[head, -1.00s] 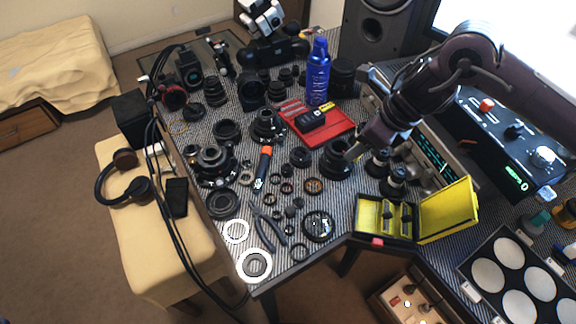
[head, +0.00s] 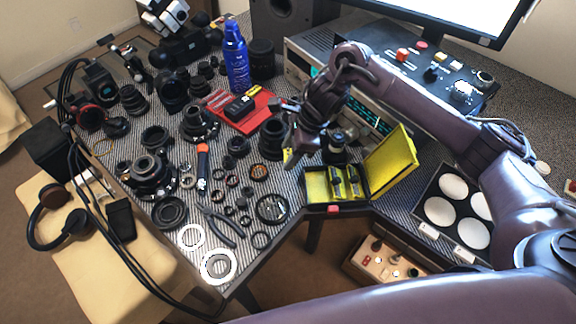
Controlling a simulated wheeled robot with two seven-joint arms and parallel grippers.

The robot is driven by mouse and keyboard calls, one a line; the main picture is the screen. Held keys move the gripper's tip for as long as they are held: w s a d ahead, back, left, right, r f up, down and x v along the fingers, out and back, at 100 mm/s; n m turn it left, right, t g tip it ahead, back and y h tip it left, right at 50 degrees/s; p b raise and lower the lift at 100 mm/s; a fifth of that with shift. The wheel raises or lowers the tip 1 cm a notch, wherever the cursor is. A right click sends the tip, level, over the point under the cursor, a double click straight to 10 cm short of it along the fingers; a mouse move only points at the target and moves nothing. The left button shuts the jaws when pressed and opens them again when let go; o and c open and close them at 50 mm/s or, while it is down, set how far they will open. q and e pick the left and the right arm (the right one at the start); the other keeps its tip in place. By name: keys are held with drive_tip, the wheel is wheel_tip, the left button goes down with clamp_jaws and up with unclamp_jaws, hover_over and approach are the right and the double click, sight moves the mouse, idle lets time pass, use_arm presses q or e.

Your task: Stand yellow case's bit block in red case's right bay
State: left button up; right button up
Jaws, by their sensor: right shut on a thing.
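The yellow case (head: 322,207) stands open at the desk's front edge, its lid (head: 391,160) raised to the right. Dark and yellow pieces stand in its compartments. The red case (head: 262,121) lies open farther back and left. A black block (head: 239,107) lies in it, with a small yellow piece (head: 254,91) near its back right. My right gripper (head: 291,148) is above the desk between the two cases, left of the yellow case. It is shut on a small yellow and dark piece (head: 288,156), likely the bit block; the fingers partly hide it. My left gripper is out of view.
A black lens (head: 272,138) stands just left of my right gripper. Lens parts and rings crowd the desk's left side. An instrument with a green display (head: 365,118) stands behind my right arm.

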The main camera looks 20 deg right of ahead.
sight(284, 174)
drive_tip(key=shift+f+p, duration=0.3)
drive_tip(key=shift+f, duration=2.7)
drive_tip(key=shift+f, duration=0.1)
drive_tip(key=shift+f, duration=0.1)
drive_tip(key=o, duration=0.7)
